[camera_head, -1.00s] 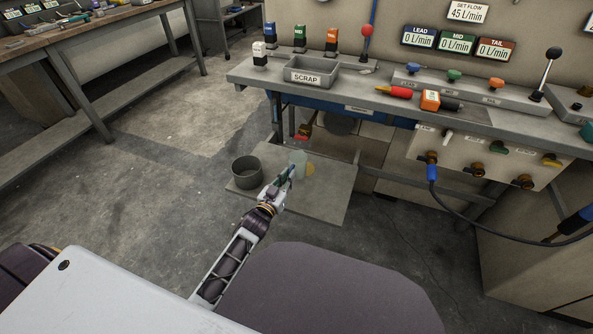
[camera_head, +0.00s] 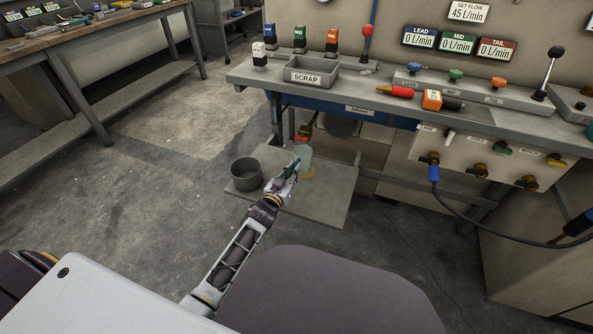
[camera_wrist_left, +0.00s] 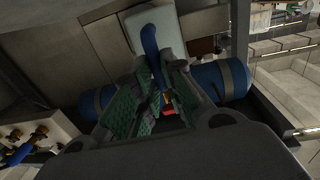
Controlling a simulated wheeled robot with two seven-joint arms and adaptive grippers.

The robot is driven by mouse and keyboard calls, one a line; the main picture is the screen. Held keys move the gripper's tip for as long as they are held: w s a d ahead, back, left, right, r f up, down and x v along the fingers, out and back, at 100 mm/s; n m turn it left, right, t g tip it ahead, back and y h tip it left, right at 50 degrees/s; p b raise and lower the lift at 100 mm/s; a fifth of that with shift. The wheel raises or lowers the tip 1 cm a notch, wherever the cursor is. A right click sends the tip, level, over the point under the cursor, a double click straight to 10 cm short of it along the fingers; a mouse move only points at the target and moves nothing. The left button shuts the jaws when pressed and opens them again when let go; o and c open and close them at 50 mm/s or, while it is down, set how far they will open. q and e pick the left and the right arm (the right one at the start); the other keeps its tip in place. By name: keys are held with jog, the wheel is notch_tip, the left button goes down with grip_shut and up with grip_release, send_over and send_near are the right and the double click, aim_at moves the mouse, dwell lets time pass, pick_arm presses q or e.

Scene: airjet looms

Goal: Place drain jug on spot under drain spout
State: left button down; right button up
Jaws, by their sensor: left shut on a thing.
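The drain jug (camera_head: 304,154) is pale and translucent, and appears upright over the low grey plate under the machine. A yellow spot (camera_head: 308,173) shows on the plate just below and beside it; I cannot tell whether the jug touches the plate. A drain fitting with a red part (camera_head: 304,133) is just behind the jug. My left gripper (camera_head: 291,170) is at the jug's near side, shut on its handle. In the left wrist view the pale jug (camera_wrist_left: 153,28) and its blue handle (camera_wrist_left: 153,55) show, the handle between the green-padded fingers (camera_wrist_left: 160,100). My right gripper is not in view.
A dark round bucket (camera_head: 246,174) stands at the left of the grey plate (camera_head: 325,205). The machine bench with a scrap tray (camera_head: 312,73) overhangs behind. A dark hose (camera_head: 450,215) hangs at right. The floor at left is clear.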

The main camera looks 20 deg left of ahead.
pick_arm(q)
jog(key=shift+w+d+b, duration=0.15)
jog(key=shift+w+b, duration=0.4)
jog(key=shift+w, duration=0.7)
jog(key=shift+w+f, duration=0.15)
jog(key=shift+f, duration=0.1)
jog(key=shift+f+b, duration=0.5)
jog(key=shift+b, duration=0.1)
jog(key=shift+f, duration=0.25)
